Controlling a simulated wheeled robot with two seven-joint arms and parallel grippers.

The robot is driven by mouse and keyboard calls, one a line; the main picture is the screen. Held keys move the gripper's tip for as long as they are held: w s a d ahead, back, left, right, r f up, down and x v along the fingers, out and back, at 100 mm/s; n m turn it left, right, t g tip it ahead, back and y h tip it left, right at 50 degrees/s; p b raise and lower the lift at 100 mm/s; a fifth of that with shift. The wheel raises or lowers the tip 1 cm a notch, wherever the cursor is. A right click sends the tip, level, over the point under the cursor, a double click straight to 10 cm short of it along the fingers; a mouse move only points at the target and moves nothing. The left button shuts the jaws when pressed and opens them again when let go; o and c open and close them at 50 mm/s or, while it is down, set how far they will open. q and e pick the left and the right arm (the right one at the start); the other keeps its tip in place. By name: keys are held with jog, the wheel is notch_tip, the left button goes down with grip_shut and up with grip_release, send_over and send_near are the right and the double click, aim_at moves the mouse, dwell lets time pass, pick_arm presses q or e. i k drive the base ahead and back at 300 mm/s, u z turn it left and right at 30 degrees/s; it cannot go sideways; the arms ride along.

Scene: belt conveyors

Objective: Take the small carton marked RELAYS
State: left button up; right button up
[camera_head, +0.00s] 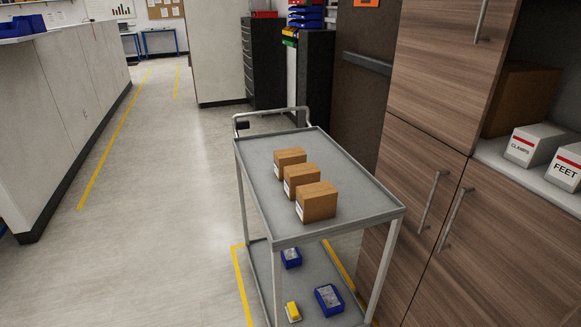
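Three small brown cartons stand in a row on the top shelf of a grey cart (358,217): a rear one (290,161), a middle one (303,181) and a front one (317,202). Each has a white label on its left side, too small to read, so I cannot tell which is marked RELAYS. On the cabinet shelf at the right stand a white carton marked CLAMPS (533,146) and a white carton marked FEET (567,170), cut by the frame edge. Neither of my grippers is in view.
The cart's lower shelf holds two blue bins (291,258) (329,300) and a yellow item (293,312). A wooden cabinet (440,80) stands close on the cart's right. A larger brown box (519,98) is behind the white cartons. The floor left of the cart is clear.

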aim_at(286, 157)
jog(key=k, duration=0.45)
jog(key=u, duration=0.95)
jog(key=i, duration=4.8)
jog(key=z, duration=3.4)
